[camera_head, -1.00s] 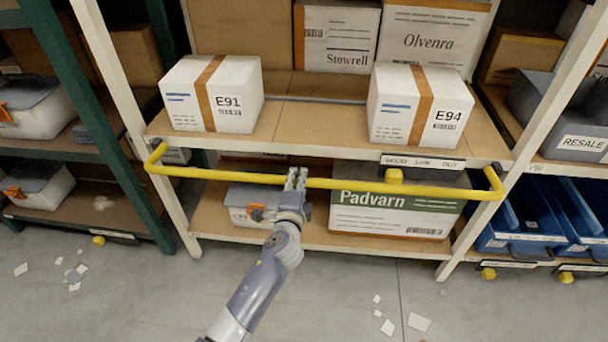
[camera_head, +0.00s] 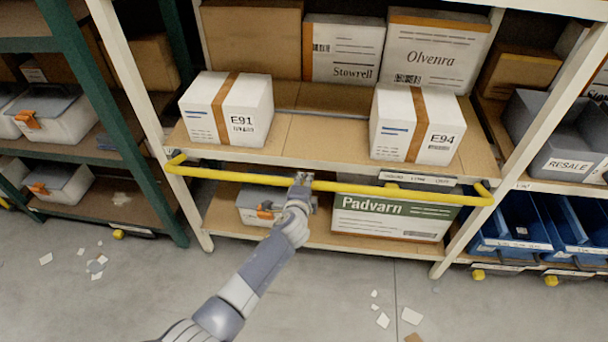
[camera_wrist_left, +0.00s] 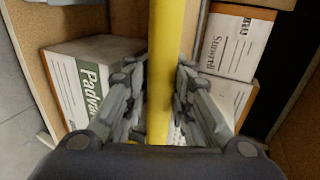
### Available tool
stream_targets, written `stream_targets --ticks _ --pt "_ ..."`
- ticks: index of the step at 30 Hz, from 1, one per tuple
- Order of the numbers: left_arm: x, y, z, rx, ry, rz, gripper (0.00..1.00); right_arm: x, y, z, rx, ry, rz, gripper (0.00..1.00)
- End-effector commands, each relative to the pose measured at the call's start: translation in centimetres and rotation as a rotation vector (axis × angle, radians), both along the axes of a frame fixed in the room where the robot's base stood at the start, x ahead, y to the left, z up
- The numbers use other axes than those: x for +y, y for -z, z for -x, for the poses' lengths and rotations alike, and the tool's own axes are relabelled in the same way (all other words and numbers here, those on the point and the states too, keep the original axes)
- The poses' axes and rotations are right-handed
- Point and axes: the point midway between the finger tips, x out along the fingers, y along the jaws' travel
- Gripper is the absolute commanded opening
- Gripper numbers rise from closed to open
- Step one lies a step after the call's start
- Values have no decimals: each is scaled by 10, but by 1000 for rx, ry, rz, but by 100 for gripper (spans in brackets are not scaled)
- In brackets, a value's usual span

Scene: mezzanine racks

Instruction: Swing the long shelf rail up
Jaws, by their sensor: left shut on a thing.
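The long yellow shelf rail (camera_head: 235,178) runs across the front of the middle rack, just below the front edge of the shelf (camera_head: 330,162). Bent ends at left and right lead back to the rack. My left gripper (camera_head: 302,182) is shut on the rail left of its middle, with the arm coming up from below. In the left wrist view the rail (camera_wrist_left: 165,60) passes between the fingers of the gripper (camera_wrist_left: 160,105). My right gripper is not in view.
White boxes E91 (camera_head: 228,108) and E94 (camera_head: 416,125) stand on the shelf above the rail. Below are the Padvarn box (camera_head: 390,216) and a grey case (camera_head: 258,200). Paper scraps (camera_head: 411,316) lie on the open floor.

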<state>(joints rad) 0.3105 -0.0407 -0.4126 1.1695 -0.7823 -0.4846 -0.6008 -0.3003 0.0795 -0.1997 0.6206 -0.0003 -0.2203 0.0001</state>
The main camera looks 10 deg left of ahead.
Motion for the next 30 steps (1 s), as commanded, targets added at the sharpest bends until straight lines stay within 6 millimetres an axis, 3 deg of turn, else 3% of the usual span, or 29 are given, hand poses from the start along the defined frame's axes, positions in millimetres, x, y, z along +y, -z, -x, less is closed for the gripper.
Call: stream_targets --ticks 1,10,20,30 --pt "-3 -19 -4 9 6 1 0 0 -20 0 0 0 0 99" --pt "-3 -29 -13 128 5 1 0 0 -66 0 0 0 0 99" --pt "-2 -40 -26 154 5 2 0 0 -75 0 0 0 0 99" --pt "-3 -63 -54 174 4 3 0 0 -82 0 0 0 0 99"
